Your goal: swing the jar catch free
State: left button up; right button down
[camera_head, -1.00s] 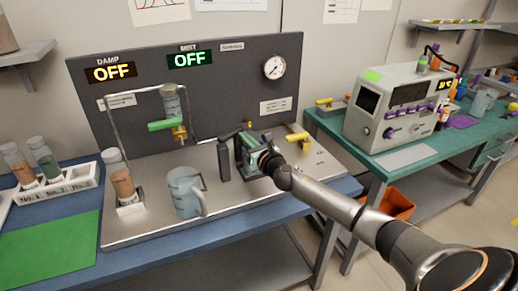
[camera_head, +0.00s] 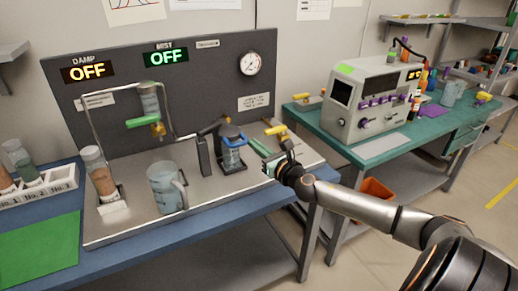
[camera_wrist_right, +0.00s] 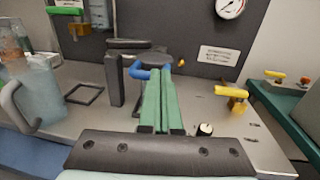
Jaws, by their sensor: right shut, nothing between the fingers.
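In the right wrist view the blue catch (camera_wrist_right: 142,73) shows left of my fingertips, and the jar body is mostly hidden behind the fingers. My right gripper (camera_head: 254,143) has green fingers pressed together, empty. Its tips are just right of the jar; I cannot tell whether they touch the catch. A black post (camera_head: 204,156) stands left of the jar. My left gripper is not in view.
A glass jug (camera_head: 163,187) stands left of the jar. A yellow-handled valve (camera_head: 277,130) stands right and behind; it also shows in the right wrist view (camera_wrist_right: 233,95). A dark panel with a gauge (camera_head: 250,64) rises behind.

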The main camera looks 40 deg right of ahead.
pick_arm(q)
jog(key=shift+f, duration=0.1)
pick_arm(e)
jog(key=shift+s+r, duration=0.1)
jog(key=shift+s, duration=0.4)
